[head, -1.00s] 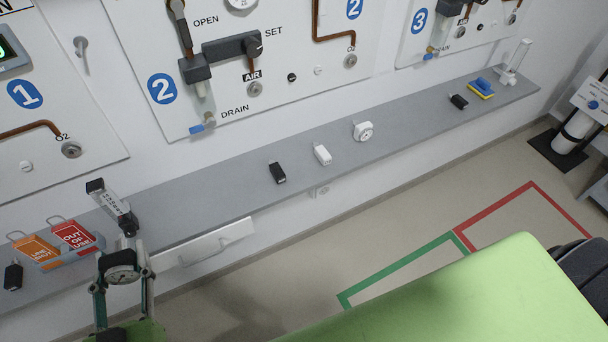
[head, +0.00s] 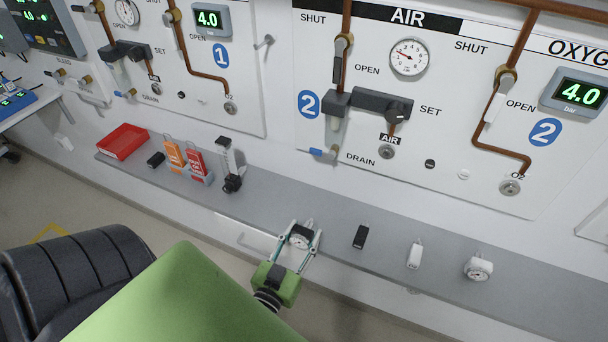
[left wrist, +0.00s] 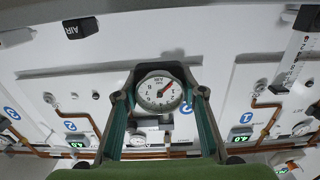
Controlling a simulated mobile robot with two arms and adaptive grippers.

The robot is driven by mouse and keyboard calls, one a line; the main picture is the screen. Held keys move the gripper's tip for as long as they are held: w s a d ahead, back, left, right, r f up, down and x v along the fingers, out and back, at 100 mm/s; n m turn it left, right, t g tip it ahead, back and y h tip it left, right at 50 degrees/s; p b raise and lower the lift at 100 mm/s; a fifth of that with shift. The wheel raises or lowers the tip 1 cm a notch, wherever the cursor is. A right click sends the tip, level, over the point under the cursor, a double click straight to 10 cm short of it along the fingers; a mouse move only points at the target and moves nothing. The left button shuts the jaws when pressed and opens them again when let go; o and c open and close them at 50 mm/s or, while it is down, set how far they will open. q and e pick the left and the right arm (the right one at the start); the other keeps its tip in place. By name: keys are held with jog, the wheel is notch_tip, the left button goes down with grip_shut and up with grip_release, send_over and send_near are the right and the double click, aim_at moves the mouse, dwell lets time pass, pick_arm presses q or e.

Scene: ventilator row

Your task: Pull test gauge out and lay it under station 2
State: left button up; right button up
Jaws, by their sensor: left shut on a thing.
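The test gauge (head: 301,236), with a round white dial, is between the fingers of my left gripper (head: 301,234). The gripper is shut on it, over or on the grey shelf below the station 2 panel (head: 330,170). I cannot tell whether the gauge touches the shelf. In the left wrist view the gauge dial (left wrist: 159,91) faces the camera between both fingertips (left wrist: 160,92). Station 2 has an AIR outlet (head: 387,151) and an O2 outlet (head: 510,187), both with nothing plugged in. My right gripper is not in view.
On the shelf (head: 440,284), a black block (head: 360,237), a white block (head: 414,255) and a white gauge-like item (head: 479,268) lie right of the gripper. Left are a flowmeter-like device (head: 231,168), orange (head: 175,153) and red tags (head: 197,163), and a red tray (head: 123,141).

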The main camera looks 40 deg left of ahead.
pick_arm(q)
jog(key=shift+w+a+f, duration=0.15)
jog(key=shift+a+f, duration=0.05)
jog(key=shift+w, duration=0.25)
jog(key=b, duration=0.6)
send_over(317, 223)
notch_tip(317, 223, down, 2)
jog(key=shift+w+f, duration=0.1)
jog(key=shift+f, duration=0.55)
jog(key=shift+f+b, duration=0.45)
jog(key=shift+f, duration=0.15)
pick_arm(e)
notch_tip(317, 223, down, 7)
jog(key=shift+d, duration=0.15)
